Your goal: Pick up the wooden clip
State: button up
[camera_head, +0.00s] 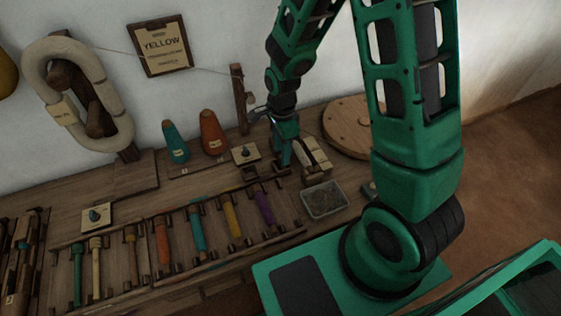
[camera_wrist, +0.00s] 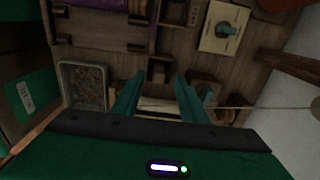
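My gripper (camera_wrist: 160,80) is open, its two green fingers apart and pointing at the bench in the wrist view. In the head view my gripper (camera_head: 283,160) hangs low over the bench, beside small wooden compartments. A small brown wooden piece, perhaps the wooden clip (camera_wrist: 158,71), shows between and just beyond the fingertips. I cannot tell its exact shape, as it is dark and small. Nothing is visibly held. A pale piece between the fingers, nearer my palm, is partly hidden.
A tray of grey bits (camera_head: 325,199) stands right of a rack of coloured bobbins (camera_head: 190,230). A pale block with dark bands (camera_head: 314,157) is close right of my gripper. A card with a blue knob (camera_head: 245,153), coloured cones (camera_head: 213,133) and a round wooden disc (camera_head: 350,124) are nearby.

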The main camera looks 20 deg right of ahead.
jog(key=shift+f, duration=1.55)
grip_shut()
jog(key=shift+r, duration=0.1)
